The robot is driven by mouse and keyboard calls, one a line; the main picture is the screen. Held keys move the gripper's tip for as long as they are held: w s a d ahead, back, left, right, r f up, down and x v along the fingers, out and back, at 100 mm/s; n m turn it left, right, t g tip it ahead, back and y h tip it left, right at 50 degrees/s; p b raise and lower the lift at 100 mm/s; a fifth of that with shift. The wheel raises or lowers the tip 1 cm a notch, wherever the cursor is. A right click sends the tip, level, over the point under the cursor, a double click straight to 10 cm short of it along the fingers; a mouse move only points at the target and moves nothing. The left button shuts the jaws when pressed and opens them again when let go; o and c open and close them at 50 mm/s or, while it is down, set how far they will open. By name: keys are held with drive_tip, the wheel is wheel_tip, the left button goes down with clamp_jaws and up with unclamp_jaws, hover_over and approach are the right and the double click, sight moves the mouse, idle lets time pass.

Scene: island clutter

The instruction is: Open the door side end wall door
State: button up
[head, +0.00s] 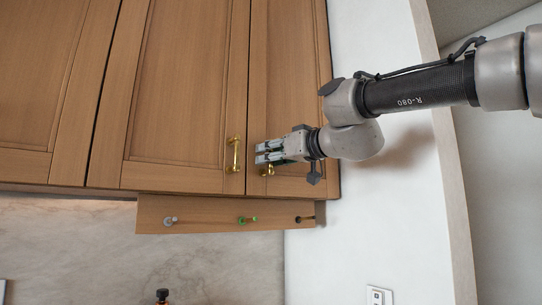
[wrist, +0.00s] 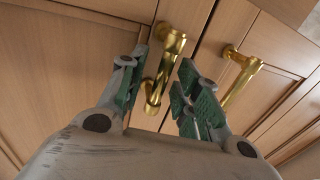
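The end wall door (head: 292,80) is the narrow wooden cabinet door at the right end and looks shut. Its gold bar handle (head: 267,171) is partly hidden behind my gripper (head: 261,153), which comes in from the right. In the wrist view a gold handle (wrist: 165,70), apparently this one, stands in the gap between the two green-padded fingers of my gripper (wrist: 165,75). The fingers are open and a gap shows on the right side of the handle. I cannot tell whether the left finger touches it.
The neighbouring door (head: 185,85) has its own gold handle (head: 234,154), close left of my gripper; a second handle (wrist: 240,78) shows in the wrist view. Below hangs a wooden peg board (head: 205,213) with several knobs. White wall (head: 375,210) lies to the right.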

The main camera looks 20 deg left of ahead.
clamp_jaws()
drive_tip(key=shift+d+r, duration=0.1)
drive_tip(key=shift+d, duration=0.1)
